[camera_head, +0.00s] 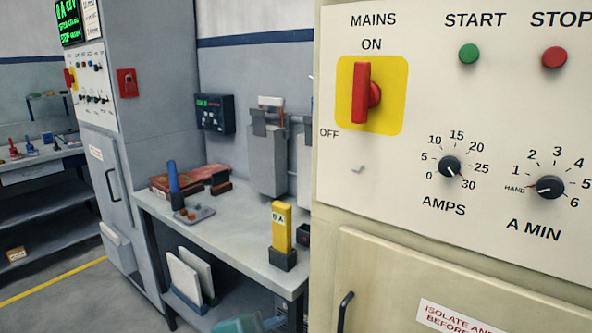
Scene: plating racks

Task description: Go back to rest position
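Neither of my grippers can be made out in the head view. A cream control cabinet (340,185) fills the right side, close to me. Its red mains switch (362,95) on a yellow plate has its handle upright, toward the ON mark. A green START button (469,54) and a red STOP button (554,57) sit at the top right. Below them are an AMPS knob (450,167) and an A MIN knob (549,187).
A grey bench (222,240) with a yellow meter (282,228) and a blue-handled tool (174,183) stands left of the cabinet. A grey cabinet (165,80) stands behind. A teal shape (238,325), unclear, shows at the bottom edge. Floor (75,310) is clear at lower left.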

